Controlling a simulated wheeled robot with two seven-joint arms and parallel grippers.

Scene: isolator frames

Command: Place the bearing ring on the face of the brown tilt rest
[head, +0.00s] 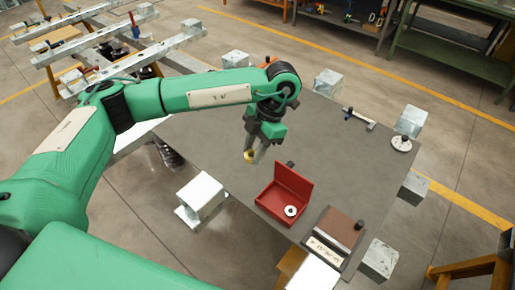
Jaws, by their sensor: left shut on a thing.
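My left gripper (257,151) points down above the grey table and is shut on a small brass-coloured piece (249,157), which looks like the bearing ring. Its fingers hide part of it. The brown tilt rest (341,226) stands at the table's near edge, to the lower right of the gripper, with a pale labelled strip at its front. Its brown face looks bare. The gripper is well apart from it. My right gripper is not in view.
A red open box-like rest (292,182) holding a pale ring (291,211) stands between the gripper and the brown rest. A round pale part (401,143) and a metal tool (360,119) lie towards the right. The grey table (210,143) is clear left of the gripper.

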